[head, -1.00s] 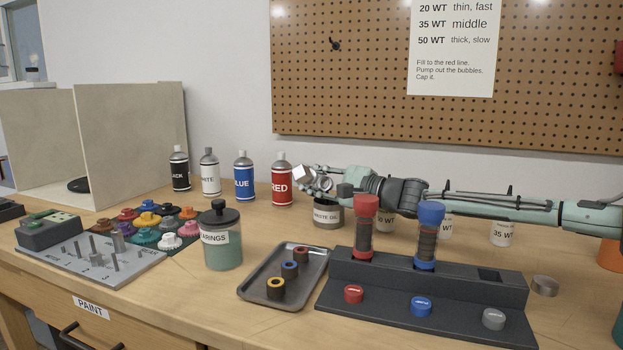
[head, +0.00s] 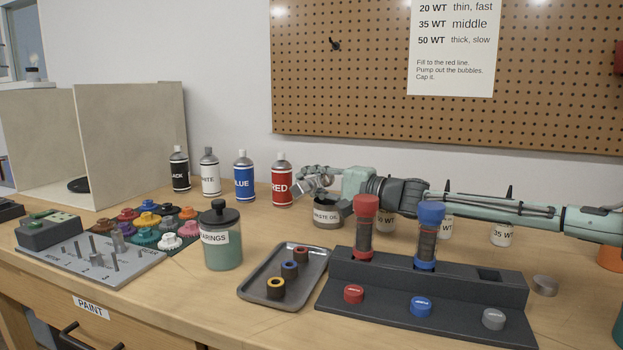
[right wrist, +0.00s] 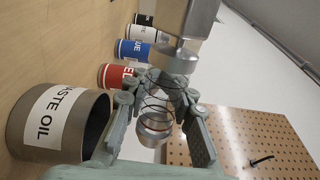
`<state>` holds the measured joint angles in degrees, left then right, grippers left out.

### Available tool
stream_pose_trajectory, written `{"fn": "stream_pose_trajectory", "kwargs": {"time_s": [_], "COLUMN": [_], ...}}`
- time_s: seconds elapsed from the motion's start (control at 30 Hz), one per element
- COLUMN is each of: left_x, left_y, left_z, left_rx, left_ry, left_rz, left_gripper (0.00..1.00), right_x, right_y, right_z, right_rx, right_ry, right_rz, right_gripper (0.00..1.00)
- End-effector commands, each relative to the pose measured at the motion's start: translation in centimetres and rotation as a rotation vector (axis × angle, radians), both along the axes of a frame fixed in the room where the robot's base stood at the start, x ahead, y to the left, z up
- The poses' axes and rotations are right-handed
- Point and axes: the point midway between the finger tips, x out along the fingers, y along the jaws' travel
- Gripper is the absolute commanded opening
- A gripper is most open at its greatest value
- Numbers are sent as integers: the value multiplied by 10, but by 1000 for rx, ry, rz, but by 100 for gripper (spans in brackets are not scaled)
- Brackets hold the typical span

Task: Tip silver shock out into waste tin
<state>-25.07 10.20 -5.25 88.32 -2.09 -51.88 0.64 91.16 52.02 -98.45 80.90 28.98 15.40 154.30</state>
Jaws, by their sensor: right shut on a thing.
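My right gripper (head: 314,178) is shut on the silver shock (head: 298,188), just above and left of the waste tin in the head view. The shock is tilted, and the fingers partly hide it. In the right wrist view the shock (right wrist: 154,128) has silver ends and a dark coil between the fingers (right wrist: 165,100). The waste tin (head: 327,222) is a grey open can labelled WASTE OIL, upright on the bench. It shows at the left of the right wrist view (right wrist: 20,148), apart from the shock. No liquid stream can be made out. My left gripper is out of view.
A black stand (head: 435,283) holds a red shock (head: 365,228) and a blue shock (head: 429,235) in front of my right arm. A tray (head: 255,290) with small rings lies nearer the front.

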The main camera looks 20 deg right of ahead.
Motion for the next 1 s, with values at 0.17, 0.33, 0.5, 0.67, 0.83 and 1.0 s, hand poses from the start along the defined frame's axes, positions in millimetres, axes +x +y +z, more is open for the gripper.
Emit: {"fn": "stream_pose_trajectory", "kwargs": {"time_s": [0.17,0.33,0.5,0.67,0.83,1.0], "left_x": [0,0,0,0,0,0], "left_y": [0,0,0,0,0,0], "left_z": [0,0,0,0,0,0], "left_rx": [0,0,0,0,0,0], "left_ry": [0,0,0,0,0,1], "left_rz": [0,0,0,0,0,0], "left_gripper": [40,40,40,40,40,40], "right_x": [-2,-2,-1,3,7,10], "right_y": [0,0,-1,-4,-9,-11], "right_z": [1,1,7,25,43,54], "right_rx": [-152,-161,-200,-384,-592,-725], "right_ry": [-139,-147,-184,-350,-536,-653], "right_rz": [1,1,0,0,-1,0], "right_gripper": [0,0,0,0,0,0]}}
